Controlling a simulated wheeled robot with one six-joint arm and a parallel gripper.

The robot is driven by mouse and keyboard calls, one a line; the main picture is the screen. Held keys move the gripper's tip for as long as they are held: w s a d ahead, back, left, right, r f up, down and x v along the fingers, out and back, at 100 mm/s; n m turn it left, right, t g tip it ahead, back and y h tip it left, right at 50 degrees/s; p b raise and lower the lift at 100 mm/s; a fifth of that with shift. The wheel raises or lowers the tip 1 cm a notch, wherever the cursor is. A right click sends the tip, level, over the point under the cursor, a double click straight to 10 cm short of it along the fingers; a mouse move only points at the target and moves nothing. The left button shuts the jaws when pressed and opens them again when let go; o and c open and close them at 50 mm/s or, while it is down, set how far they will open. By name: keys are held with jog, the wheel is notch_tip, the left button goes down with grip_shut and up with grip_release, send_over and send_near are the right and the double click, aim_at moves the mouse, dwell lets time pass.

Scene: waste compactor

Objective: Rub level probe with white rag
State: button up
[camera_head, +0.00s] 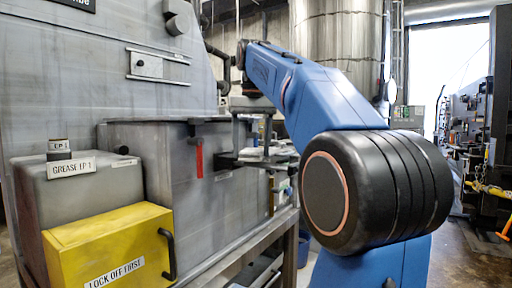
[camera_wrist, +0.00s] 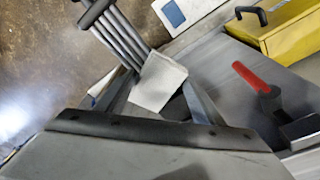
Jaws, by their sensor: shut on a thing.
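My gripper (camera_wrist: 158,98) is shut on a white rag (camera_wrist: 158,82), which shows between its fingers in the wrist view. Several parallel grey rods with a dark end piece (camera_wrist: 122,36) lie just beyond the rag; they may be the level probe. Their near ends meet the rag in the picture, but I cannot tell whether they touch. In the head view my gripper (camera_head: 243,160) is beside the grey tank, partly hidden by my blue arm, and the rods cannot be made out.
A grey tank (camera_head: 160,150) has a red-handled part (camera_head: 199,160) on its side. A yellow box (camera_head: 108,248) marked "LOCK OFF FIRST" and a grease box (camera_head: 75,200) stand at left. A white and blue panel (camera_wrist: 178,12) lies beyond the rods. Open floor (camera_wrist: 40,60) shows at left.

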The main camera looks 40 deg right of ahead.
aim_at(243, 152)
jog(key=shift+s+a, duration=0.25)
jog(key=shift+a, duration=0.65)
jog(key=shift+s+a, duration=0.2)
jog(key=shift+a, duration=0.7)
jog(key=shift+o, duration=0.2)
jog(key=shift+w+r, duration=0.1)
jog(key=shift+r, duration=0.8)
jog(key=shift+a+r, duration=0.1)
jog(key=shift+r, duration=0.2)
jog(key=shift+c, duration=0.7)
jog(key=shift+r, duration=1.75)
jog(key=shift+s+a+r+t, duration=0.1)
jog(key=shift+s+a+t, duration=0.1)
jog(key=shift+s+t, duration=0.3)
jog(key=shift+s+a+r+t, duration=0.1)
jog(key=shift+s+a+t, duration=0.05)
jog(key=shift+s+t, duration=0.3)
